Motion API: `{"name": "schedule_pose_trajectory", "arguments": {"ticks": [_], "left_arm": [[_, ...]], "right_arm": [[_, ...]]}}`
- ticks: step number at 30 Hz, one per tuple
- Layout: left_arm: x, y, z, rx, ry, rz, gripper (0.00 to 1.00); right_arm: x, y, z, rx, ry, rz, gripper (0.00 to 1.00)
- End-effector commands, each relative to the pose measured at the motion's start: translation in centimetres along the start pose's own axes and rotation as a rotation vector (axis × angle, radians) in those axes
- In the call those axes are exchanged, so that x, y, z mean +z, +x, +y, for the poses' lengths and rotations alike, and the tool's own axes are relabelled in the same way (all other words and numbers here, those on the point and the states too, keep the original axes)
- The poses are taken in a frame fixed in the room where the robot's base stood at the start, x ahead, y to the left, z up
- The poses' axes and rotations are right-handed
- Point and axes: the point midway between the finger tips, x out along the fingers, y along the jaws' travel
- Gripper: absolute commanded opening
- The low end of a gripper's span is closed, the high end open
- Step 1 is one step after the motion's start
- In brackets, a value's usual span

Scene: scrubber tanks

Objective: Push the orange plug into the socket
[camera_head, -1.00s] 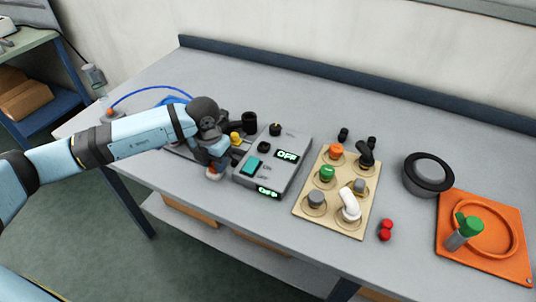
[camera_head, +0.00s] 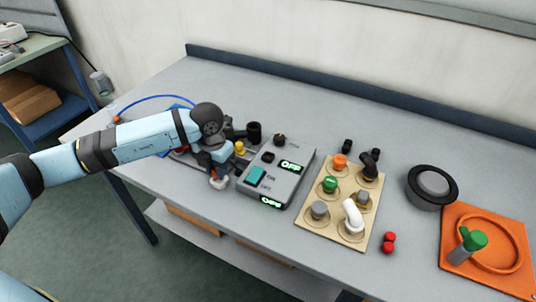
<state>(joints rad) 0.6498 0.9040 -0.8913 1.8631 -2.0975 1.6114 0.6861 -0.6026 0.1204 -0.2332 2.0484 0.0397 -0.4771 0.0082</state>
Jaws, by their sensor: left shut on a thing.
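My left gripper (camera_head: 218,177) comes in from the left and points down beside the left side of the grey control box. It is shut on a small orange piece that seems to be the orange plug (camera_head: 215,179), mostly hidden by the fingers. A pale round piece (camera_head: 220,185) shows just under it near the table's front edge; it may be the socket, but I cannot tell whether plug and socket join. Another small orange end (camera_head: 116,119) sits by the blue cable (camera_head: 150,98) at the table's left. My right gripper is out of view.
The grey control box (camera_head: 292,182) has a teal switch and displays reading OFF. Right of it are a beige board (camera_head: 313,235) with several fittings, red pieces (camera_head: 389,243), a black round part (camera_head: 432,187) and an orange tray (camera_head: 458,213). The table's back right is clear.

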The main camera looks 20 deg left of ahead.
Motion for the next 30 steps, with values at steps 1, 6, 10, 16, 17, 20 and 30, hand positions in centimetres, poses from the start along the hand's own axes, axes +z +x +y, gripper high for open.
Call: {"name": "schedule_pose_trajectory", "arguments": {"ticks": [1, 6, 10, 16, 17, 20, 30], "left_arm": [[0.0, -1.1, 0.0, 0.0, 0.0, -0.001, 0.0], [0.0, -3.2, 0.0, -0.001, 0.0, -0.002, 0.0], [0.1, -4.8, 0.0, 0.0, 0.0, -0.003, 0.0], [0.0, -7.1, 0.0, -0.001, 0.0, -0.001, 0.0], [0.0, -7.5, 0.0, -0.001, 0.0, -0.001, 0.0], [0.0, -8.2, 0.0, -0.001, 0.0, -0.001, 0.0], [0.2, -8.1, -0.2, -0.001, 0.0, -0.001, 0.0]], "right_arm": [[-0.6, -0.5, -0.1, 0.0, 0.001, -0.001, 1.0], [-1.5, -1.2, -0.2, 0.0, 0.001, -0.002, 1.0], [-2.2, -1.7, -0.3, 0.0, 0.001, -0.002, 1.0], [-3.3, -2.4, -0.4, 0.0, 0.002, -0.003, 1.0], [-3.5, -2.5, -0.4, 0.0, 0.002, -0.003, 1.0], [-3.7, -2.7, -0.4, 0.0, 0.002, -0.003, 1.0], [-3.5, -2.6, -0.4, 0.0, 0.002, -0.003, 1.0]]}}
